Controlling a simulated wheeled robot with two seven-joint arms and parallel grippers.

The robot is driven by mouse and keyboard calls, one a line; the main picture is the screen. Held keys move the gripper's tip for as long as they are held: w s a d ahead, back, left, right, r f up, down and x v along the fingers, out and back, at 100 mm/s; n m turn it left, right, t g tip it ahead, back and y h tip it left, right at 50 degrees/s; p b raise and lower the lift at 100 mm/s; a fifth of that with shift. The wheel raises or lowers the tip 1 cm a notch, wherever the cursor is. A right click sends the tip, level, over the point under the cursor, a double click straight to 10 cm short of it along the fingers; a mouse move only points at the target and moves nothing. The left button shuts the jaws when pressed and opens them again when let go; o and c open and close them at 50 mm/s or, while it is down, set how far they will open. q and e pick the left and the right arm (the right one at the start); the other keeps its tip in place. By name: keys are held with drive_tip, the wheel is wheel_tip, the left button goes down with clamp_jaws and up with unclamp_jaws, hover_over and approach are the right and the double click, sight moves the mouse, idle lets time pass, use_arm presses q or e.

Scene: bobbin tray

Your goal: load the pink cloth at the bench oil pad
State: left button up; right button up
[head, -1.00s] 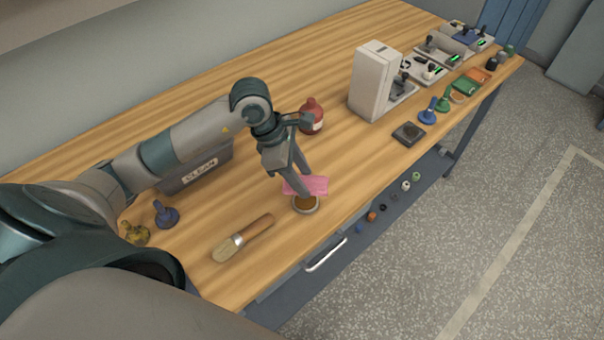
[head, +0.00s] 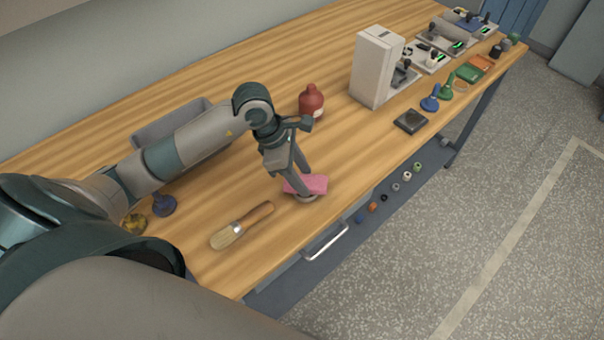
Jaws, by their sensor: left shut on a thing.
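The pink cloth (head: 313,184) is in the jaws of my left gripper (head: 297,189), near the front edge of the bench. The gripper points down and is shut on the cloth. The cloth is right over the round oil pad (head: 306,198) and hides most of it; only part of its rim shows. I cannot tell for sure whether the cloth presses on the pad. My right gripper is not in view.
A brush (head: 241,226) lies left of the pad. A red bottle (head: 311,101) stands behind it. A grey bin (head: 178,128) is behind my left arm. A white machine (head: 376,66) and a dark square pad (head: 411,121) stand to the right. Bare wood lies between.

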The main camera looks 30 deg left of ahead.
sight(311, 185)
use_arm(q)
drive_tip(key=shift+f+b, duration=0.5)
drive_tip(key=shift+b, duration=0.05)
idle(1.0)
drive_tip(key=shift+s+f+b, duration=0.1)
drive_tip(key=shift+f+b, duration=0.05)
drive_tip(key=shift+b, duration=0.2)
idle(2.3)
drive_tip(key=shift+r+p, duration=1.65)
drive_tip(key=shift+r, duration=1.95)
drive_tip(key=shift+d, duration=0.1)
